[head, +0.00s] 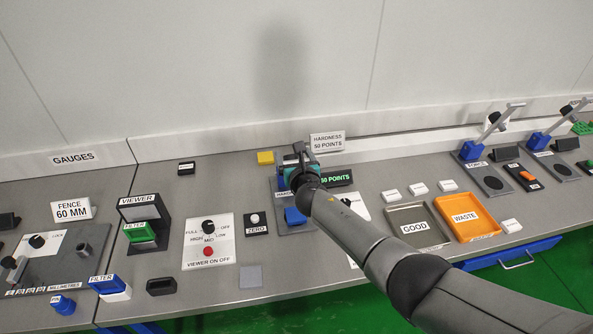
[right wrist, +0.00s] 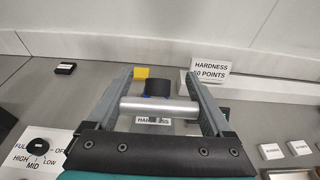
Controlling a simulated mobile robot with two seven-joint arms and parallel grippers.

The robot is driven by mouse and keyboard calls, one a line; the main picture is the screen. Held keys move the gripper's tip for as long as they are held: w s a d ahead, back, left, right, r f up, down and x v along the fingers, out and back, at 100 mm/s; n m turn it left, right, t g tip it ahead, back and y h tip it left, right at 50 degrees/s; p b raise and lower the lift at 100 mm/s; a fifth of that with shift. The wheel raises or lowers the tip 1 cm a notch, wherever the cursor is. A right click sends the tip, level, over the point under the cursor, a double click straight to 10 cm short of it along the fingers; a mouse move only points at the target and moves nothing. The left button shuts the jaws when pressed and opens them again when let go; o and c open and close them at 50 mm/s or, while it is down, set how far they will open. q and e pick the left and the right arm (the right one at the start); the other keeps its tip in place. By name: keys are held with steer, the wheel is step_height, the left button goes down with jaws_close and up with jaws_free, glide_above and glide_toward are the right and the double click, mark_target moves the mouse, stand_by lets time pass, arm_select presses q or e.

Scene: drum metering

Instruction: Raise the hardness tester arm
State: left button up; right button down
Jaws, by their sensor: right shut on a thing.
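The hardness tester stands on the grey bench under the sign "HARDNESS 50 POINTS" (head: 327,142). My right gripper (head: 298,160) is over it and hides much of it. In the right wrist view, a silver bar of the hardness tester arm (right wrist: 158,106) lies crosswise between the two fingers of my right gripper (right wrist: 159,76), which is shut on it. A black round part with blue below (right wrist: 158,88) shows just beyond the bar. A blue block (head: 295,216) shows at the tester's front, and a green "50 POINTS" display (head: 337,179) beside it. My left gripper is in neither view.
To the right are the grey GOOD tray (head: 394,217) and the orange WASTE tray (head: 443,211). A zero button panel (head: 256,222) and the viewer (head: 145,213) stand left. A yellow block (head: 265,157) is just behind the tester. The bench front near a grey square (head: 250,277) is mostly clear.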

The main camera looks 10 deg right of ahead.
steer(key=shift+w+r, duration=0.35)
steer(key=shift+w, duration=0.25)
steer(key=shift+s+f, duration=0.15)
steer(key=shift+f, duration=0.15)
stand_by(0.8)
steer(key=shift+c, duration=0.5)
jaws_free()
steer(key=shift+f, duration=0.1)
steer(key=shift+o, duration=0.5)
steer(key=shift+w, duration=0.35)
steer(key=shift+s+r, duration=0.15)
steer(key=shift+r, duration=0.1)
